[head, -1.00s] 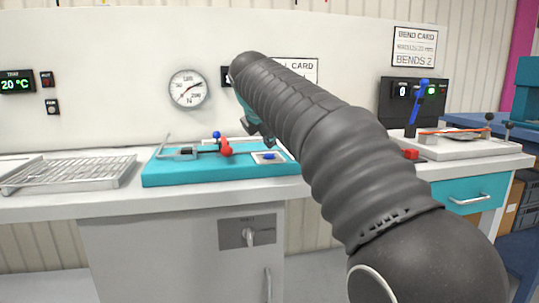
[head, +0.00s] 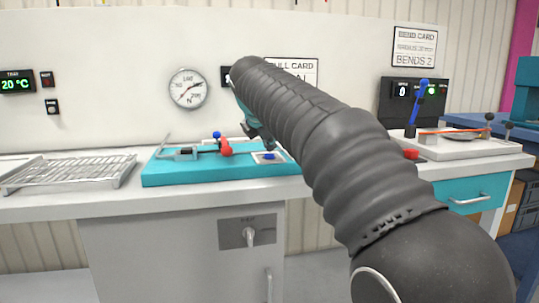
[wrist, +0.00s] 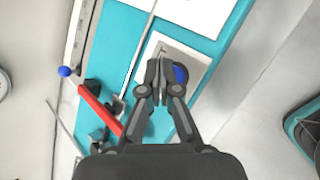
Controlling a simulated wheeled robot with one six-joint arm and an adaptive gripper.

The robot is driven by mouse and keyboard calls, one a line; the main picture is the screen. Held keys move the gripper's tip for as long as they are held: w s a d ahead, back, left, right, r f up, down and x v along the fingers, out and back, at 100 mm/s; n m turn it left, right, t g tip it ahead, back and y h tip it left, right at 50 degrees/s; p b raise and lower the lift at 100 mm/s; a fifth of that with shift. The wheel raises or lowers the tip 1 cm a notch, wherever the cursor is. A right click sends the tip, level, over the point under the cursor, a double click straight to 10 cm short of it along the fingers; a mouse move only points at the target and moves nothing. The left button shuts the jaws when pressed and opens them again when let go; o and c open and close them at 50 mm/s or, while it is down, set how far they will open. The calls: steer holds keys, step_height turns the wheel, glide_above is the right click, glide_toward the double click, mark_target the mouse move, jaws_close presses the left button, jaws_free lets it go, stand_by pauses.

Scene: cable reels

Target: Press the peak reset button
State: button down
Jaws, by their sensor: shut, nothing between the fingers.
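A blue button (head: 268,156) sits on a small pale plate at the right end of the teal test bed (head: 190,177); I take it as the peak reset button, though no label on it is readable. In the wrist view the blue button (wrist: 181,74) shows just right of my fingertips, partly covered by them. My gripper (wrist: 158,72) is shut and empty, its tips over the pale plate (wrist: 188,58). In the head view my gripper (head: 266,141) is mostly hidden behind my arm, just above the plate. Whether the tips touch anything cannot be told.
A red-handled lever (head: 226,148) and a blue knob (head: 216,134) stand left of the button on the bed. A round dial (head: 188,88) hangs on the wall behind. A wire rack (head: 70,172) lies left. A red button (head: 411,154) is at the right station.

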mark_target(269, 155)
steer(key=shift+f, duration=0.5)
stand_by(0.4)
steer(key=shift+r, duration=0.1)
steer(key=shift+r+p, duration=0.8)
steer(key=shift+p, duration=0.15)
step_height(269, 155, up, 3)
steer(key=shift+f+p, duration=0.15)
steer(key=shift+p, duration=1.1)
steer(key=shift+r, duration=1.15)
